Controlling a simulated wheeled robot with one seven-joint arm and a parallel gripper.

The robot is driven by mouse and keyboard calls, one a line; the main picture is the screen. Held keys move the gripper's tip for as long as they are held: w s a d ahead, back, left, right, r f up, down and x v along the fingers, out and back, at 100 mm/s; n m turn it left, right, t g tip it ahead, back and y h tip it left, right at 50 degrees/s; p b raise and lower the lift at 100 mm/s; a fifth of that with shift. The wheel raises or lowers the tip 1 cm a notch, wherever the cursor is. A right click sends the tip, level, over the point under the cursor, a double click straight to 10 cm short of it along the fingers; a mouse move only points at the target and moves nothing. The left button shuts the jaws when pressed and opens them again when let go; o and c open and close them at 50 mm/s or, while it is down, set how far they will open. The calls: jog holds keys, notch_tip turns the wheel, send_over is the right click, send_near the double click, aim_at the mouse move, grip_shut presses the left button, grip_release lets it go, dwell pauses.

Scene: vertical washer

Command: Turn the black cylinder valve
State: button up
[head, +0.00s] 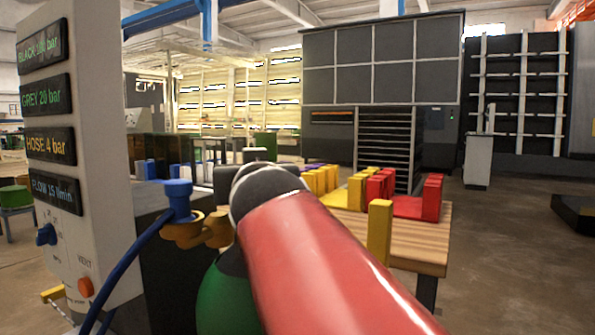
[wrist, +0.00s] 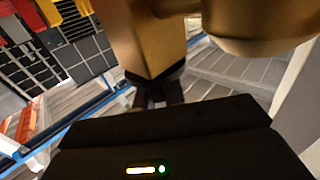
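A large brass block (wrist: 148,45) fills the top middle of the wrist view, with a rounded brass part (wrist: 255,30) beside it. Which valve they belong to cannot be told. My gripper (wrist: 158,97) shows as a dark body with small dark fingers at the lower end of the brass block; whether they touch it or are closed is unclear. In the head view, a brass fitting (head: 185,235) with a blue top (head: 178,195) and a blue hose sits left of my red arm link. My arm hides what lies behind it, and I cannot pick out the black cylinder valve.
A white panel (head: 95,190) stands at the left with pressure displays, a blue knob (head: 47,235) and an orange button (head: 86,287). A wooden table (head: 420,245) with red and yellow blocks is at the right. Open floor lies beyond it.

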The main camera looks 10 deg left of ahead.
jog(key=o, duration=0.4)
jog(key=shift+s, duration=0.1)
jog(key=shift+s+f, duration=0.1)
jog(key=shift+s, duration=0.15)
jog(key=b+v, duration=0.1)
jog(key=v, duration=0.6)
jog(key=shift+d+b, duration=0.1)
jog(key=shift+b, duration=0.2)
